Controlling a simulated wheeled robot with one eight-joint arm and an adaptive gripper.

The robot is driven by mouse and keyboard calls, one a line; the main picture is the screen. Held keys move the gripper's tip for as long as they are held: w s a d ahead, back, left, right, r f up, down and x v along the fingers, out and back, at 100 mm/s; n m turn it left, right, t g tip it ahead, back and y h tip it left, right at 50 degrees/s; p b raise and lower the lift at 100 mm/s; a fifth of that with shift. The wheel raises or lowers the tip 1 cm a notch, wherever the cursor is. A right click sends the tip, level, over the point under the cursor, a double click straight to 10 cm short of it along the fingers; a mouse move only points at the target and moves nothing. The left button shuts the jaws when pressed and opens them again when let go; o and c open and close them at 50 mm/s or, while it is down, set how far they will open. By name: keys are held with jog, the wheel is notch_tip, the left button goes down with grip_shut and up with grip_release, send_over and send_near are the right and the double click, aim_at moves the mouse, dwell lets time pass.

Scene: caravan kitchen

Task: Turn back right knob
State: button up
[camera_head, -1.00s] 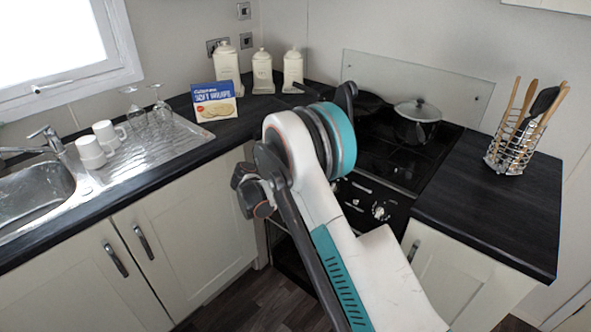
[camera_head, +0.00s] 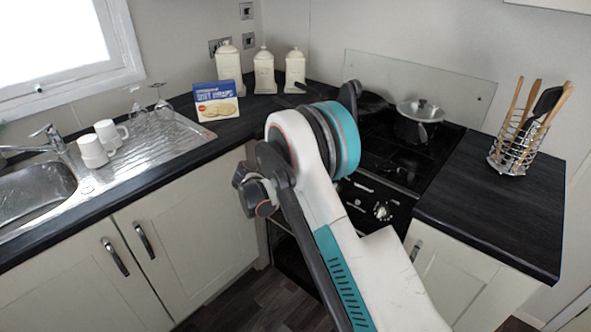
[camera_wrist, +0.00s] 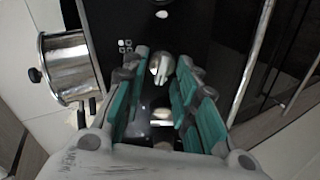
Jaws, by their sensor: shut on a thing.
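In the wrist view, my gripper (camera_wrist: 163,62) reaches over a black glossy surface with its teal finger pads on both sides of a silver knob (camera_wrist: 160,70). It is shut on this knob. A second silver shape (camera_wrist: 162,116), perhaps another knob, lies between the fingers nearer the palm. In the head view, my arm hides the gripper and the held knob. One silver knob (camera_head: 382,211) shows on the black stove front, right of my arm.
A lidded pot (camera_head: 417,124) stands on the black stove; a metal pot (camera_wrist: 66,68) is close left of my gripper in the wrist view. A utensil holder (camera_head: 514,152) stands on the right counter. Canisters (camera_head: 264,72) and a blue box (camera_head: 216,99) stand behind left.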

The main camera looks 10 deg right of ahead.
jog(key=shift+a+f+n, duration=0.1)
jog(key=shift+n, duration=1.2)
jog(key=o, duration=0.9)
jog(key=v, duration=1.2)
jog(key=shift+w, duration=0.1)
